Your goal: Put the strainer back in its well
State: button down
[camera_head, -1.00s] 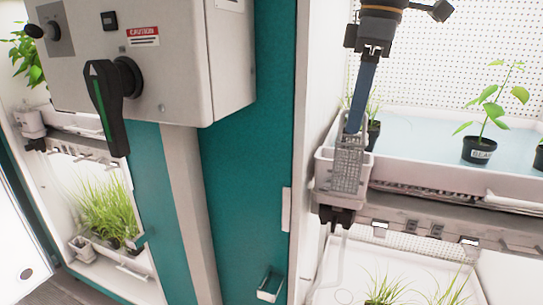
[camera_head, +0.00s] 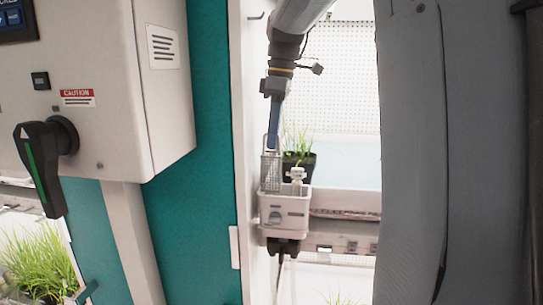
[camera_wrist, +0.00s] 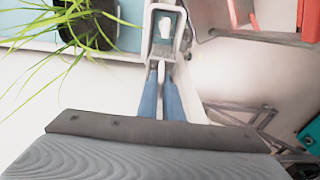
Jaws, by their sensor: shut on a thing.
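The strainer (camera_head: 271,173) is a grey wire-mesh basket, upright, at the left of a white box (camera_head: 286,211) that has the well. Most of the mesh shows above the box rim; its lower edge meets the rim, and I cannot tell whether it is inside. My gripper (camera_head: 273,147) is above, its blue fingers pointing down and shut on the strainer's top. In the wrist view, the blue fingers (camera_wrist: 160,98) close around a thin pale part, and the box (camera_wrist: 164,8) lies beyond them.
A white fitting (camera_head: 296,174) stands on the box's right. A potted grass plant (camera_head: 298,158) is close behind, on the pale blue tray (camera_head: 345,172). A teal post (camera_head: 200,220) and grey control box (camera_head: 105,90) are at left. A large grey column fills the right.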

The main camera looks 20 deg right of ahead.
aim_at(273, 153)
notch_tip(273, 153, down, 2)
jog(key=shift+w+d+f+p, duration=0.15)
jog(key=shift+f+p, duration=0.05)
jog(key=shift+p, duration=0.2)
jog(key=f+p, duration=0.2)
jog(key=f, duration=0.2)
jog(key=shift+a+f, duration=0.2)
jog(key=shift+d+f, duration=0.15)
jog(key=c, duration=1.9)
grip_release()
jog(key=shift+r, duration=0.2)
jog(key=r+b, duration=0.1)
jog(key=r, duration=0.2)
jog(key=r+b, duration=0.2)
jog(key=r, duration=0.2)
jog(key=d+r+b, duration=0.1)
jog(key=r, duration=0.2)
jog(key=shift+s+r, duration=0.25)
jog(key=shift+s, duration=0.15)
jog(key=shift+s+r+b, duration=0.15)
jog(key=shift+r+b, duration=0.2)
jog(key=shift+r, duration=0.25)
